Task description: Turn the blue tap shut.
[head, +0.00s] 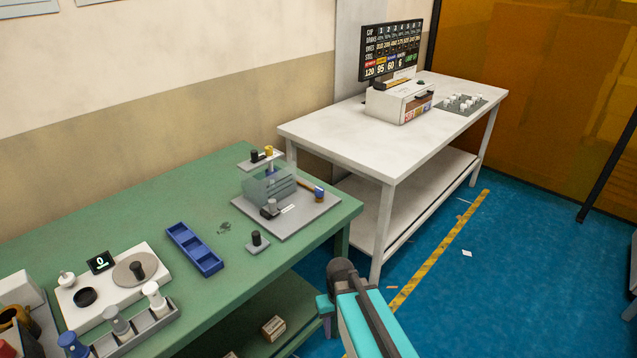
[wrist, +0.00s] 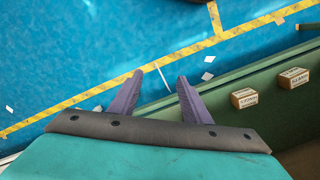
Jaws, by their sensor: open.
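A fixture on a grey base plate (head: 325,210) stands at the right end of the green table. It has a clear box (head: 268,188) and a small raised shelf with a black and a yellow knob. A small blue part (head: 318,193) at the plate's right side, beside a brown rod, looks like the blue tap. It is too small to tell how it is turned. My gripper (wrist: 158,84) is open and empty in the wrist view, its two purple fingers apart above the floor. In the head view it is low, off the table's right end, apart from the fixture.
The green table (head: 215,212) also holds a blue tray (head: 194,249), a white scale (head: 105,308) and a rack of bottles. A white table (head: 340,128) with a screen stands behind. Small boxes (wrist: 244,97) lie on the lower shelf. The blue floor at right is mostly clear.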

